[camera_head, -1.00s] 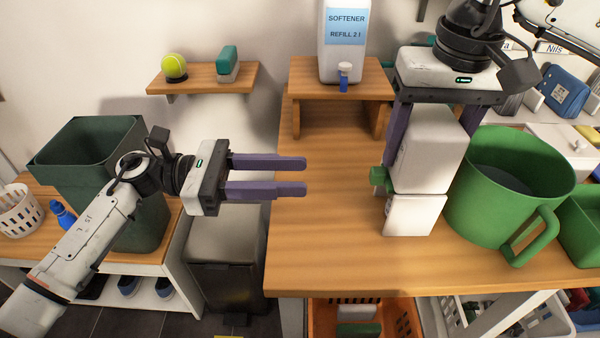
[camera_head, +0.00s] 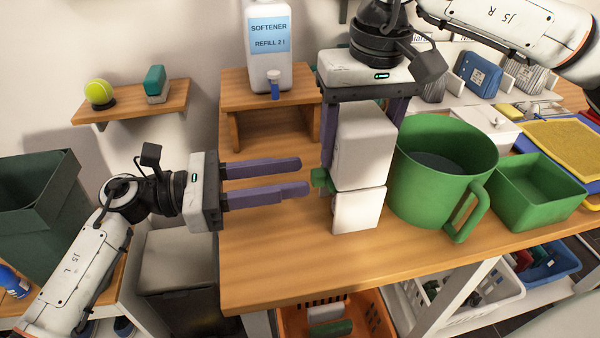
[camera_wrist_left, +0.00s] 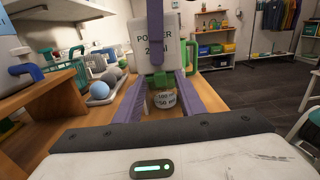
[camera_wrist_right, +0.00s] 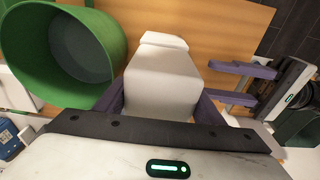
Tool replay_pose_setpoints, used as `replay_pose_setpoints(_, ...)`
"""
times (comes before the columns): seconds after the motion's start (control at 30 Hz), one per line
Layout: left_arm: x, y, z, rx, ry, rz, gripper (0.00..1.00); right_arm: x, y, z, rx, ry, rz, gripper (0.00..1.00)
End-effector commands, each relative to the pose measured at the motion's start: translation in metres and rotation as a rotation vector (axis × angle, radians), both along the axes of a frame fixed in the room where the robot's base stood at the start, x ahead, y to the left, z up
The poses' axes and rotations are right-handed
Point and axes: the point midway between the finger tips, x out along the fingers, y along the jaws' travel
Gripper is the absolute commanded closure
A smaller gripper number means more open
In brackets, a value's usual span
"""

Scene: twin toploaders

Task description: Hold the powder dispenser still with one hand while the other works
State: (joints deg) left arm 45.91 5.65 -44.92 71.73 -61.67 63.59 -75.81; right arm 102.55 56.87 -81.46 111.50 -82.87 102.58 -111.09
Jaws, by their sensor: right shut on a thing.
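The powder dispenser (camera_head: 365,150) is a white box with a narrower white lower part, upright on the wooden worktop. It has a green lever (camera_head: 321,180) on its left side. My right gripper (camera_head: 362,135) is shut on its upper body from above, one finger on each side. My left gripper (camera_head: 303,176) is open, its fingers pointing right, tips just short of the lever. In the left wrist view the lever (camera_wrist_left: 158,78) lies between the fingers, below the powder label (camera_wrist_left: 153,46). A small marked cup (camera_wrist_left: 165,98) stands beneath it, hidden in the head view.
A large green bucket (camera_head: 430,180) stands close right of the dispenser, with a green tray (camera_head: 535,190) beyond. A softener bottle (camera_head: 270,45) stands on a wooden riser (camera_head: 285,95) behind. The worktop's front left is clear.

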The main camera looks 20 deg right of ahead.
Motion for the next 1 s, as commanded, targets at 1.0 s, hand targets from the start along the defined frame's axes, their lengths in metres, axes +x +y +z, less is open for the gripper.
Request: replay_pose_setpoints(1.0, -0.005, -0.024, 0.000, 0.001, 0.001, 0.002, 1.00, 0.000, 0.000, 0.001, 0.000, -0.002, 0.000, 0.72)
